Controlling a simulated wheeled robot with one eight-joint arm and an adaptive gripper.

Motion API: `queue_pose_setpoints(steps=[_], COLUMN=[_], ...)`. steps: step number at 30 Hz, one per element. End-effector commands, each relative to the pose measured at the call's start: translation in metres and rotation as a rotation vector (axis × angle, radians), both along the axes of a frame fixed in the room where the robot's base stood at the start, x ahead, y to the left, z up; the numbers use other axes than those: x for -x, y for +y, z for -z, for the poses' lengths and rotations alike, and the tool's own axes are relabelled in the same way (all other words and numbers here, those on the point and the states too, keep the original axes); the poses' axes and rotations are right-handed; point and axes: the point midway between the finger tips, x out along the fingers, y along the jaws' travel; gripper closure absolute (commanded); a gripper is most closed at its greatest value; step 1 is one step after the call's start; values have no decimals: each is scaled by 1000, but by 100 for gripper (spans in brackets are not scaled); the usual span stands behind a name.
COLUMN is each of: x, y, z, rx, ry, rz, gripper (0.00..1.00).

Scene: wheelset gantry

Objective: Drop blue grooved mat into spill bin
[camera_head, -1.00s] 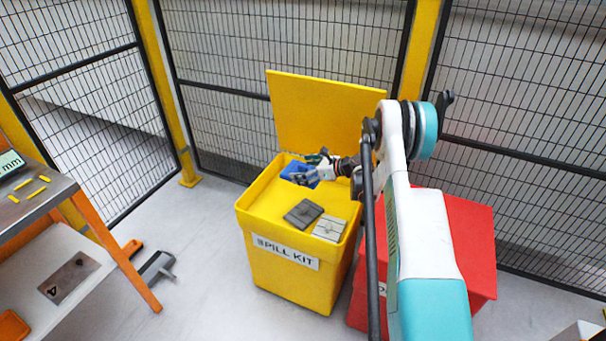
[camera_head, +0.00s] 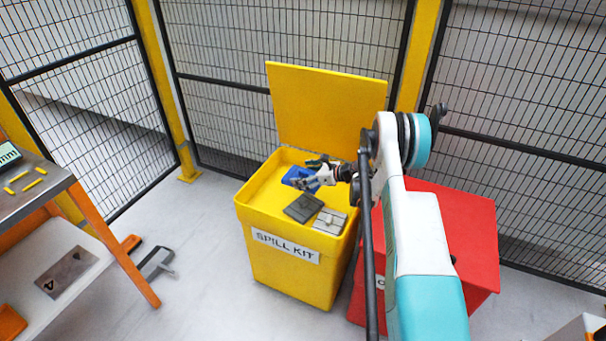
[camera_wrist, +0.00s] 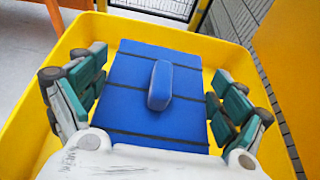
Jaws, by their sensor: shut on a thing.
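The yellow spill bin (camera_head: 262,222) is labelled SPILL KIT and stands with its lid (camera_head: 325,105) raised at the back. The blue grooved mat (camera_head: 297,174) is within the bin's rim at the far left. In the wrist view the mat (camera_wrist: 130,110) shows dark grooves and a raised blue grip on top. The mat's underside is hidden.
A dark grey mat (camera_head: 303,208) and a light grey one (camera_head: 330,221) lie in the front of the bin. A red bin (camera_head: 450,230) stands to the right, partly behind my arm. A workbench (camera_head: 40,195) is at left. Mesh fencing (camera_head: 230,110) closes the back.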

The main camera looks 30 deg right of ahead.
Motion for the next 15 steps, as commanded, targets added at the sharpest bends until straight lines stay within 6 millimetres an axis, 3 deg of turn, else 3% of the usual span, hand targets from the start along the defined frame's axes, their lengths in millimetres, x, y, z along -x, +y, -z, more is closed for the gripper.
queue_pose_setpoints(steps=[1, 2, 3, 15], x=[0, 0, 0, 0], y=[0, 0, 0, 0], z=[0, 0, 0, 0], rx=[0, 0, 0, 0], ry=[0, 0, 0, 0], rz=[0, 0, 0, 0], gripper=[33, 7, 0, 0])
